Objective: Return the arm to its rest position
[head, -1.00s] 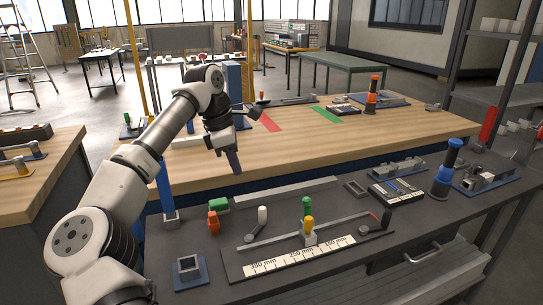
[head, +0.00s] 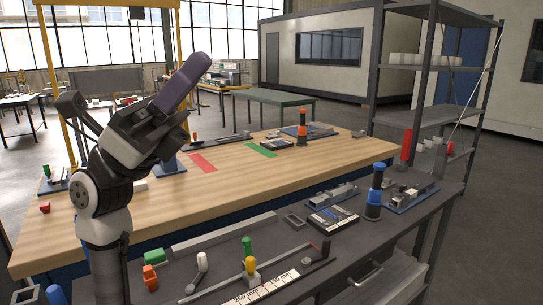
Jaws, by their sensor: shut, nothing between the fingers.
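My gripper (head: 196,68) is at the left of the head view, raised above the wooden-topped table (head: 330,165). Its fingers are shut and empty, and they point up and to the right. The white and grey arm rises from the bottom left edge of the view and bends at the wrist. The gripper covers part of the far left of the table and the background behind it. No object is held.
A dark workbench (head: 400,225) in front holds a ruler plate (head: 265,290), green (head: 247,246) and yellow (head: 250,266) pegs, an orange block (head: 150,277) and a blue-black cylinder (head: 375,190). A grey shelf rack (head: 425,122) stands at right. The air above the table's middle is clear.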

